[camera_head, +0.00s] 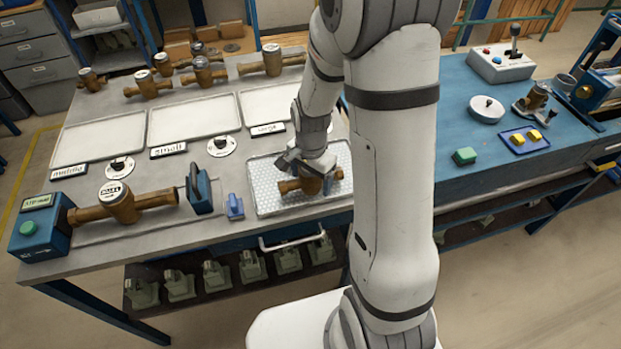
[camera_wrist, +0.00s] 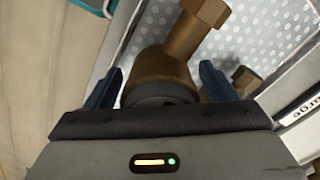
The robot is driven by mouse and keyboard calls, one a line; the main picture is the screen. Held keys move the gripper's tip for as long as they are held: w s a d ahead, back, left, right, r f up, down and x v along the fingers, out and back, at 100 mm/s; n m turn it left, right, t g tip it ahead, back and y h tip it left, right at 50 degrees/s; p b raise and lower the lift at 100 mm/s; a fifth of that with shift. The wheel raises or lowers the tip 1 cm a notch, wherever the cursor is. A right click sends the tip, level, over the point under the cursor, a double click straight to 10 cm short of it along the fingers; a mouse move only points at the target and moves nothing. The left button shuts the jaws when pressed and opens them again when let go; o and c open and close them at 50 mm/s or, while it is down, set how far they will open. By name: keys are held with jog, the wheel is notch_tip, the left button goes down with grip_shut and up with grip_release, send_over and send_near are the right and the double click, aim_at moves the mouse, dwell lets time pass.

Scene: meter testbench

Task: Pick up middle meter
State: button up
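A brass meter (camera_head: 308,183) lies in the dotted tray (camera_head: 262,200) at the front of the grey bench. My gripper (camera_head: 308,163) is over it from above and hides part of it. In the wrist view, my open gripper (camera_wrist: 162,88) has one blue finger on each side of the round brass body (camera_wrist: 160,75), with small gaps showing. The meter's pipe end (camera_wrist: 208,12) points up and right there. Other brass meters stand at the back, including a large one (camera_head: 272,62) and one at the left (camera_head: 148,84). Which is the middle meter is not clear.
Three empty pale trays, one of them at the left (camera_head: 103,140), carry name cards, including "middle" (camera_head: 70,171). A meter (camera_head: 120,202) sits in the test fixture between a green-button box (camera_head: 40,228) and a blue clamp (camera_head: 200,190). A blue bench (camera_head: 450,110) stands right.

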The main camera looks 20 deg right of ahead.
jog(key=c, duration=1.5)
jog(key=shift+r, duration=0.1)
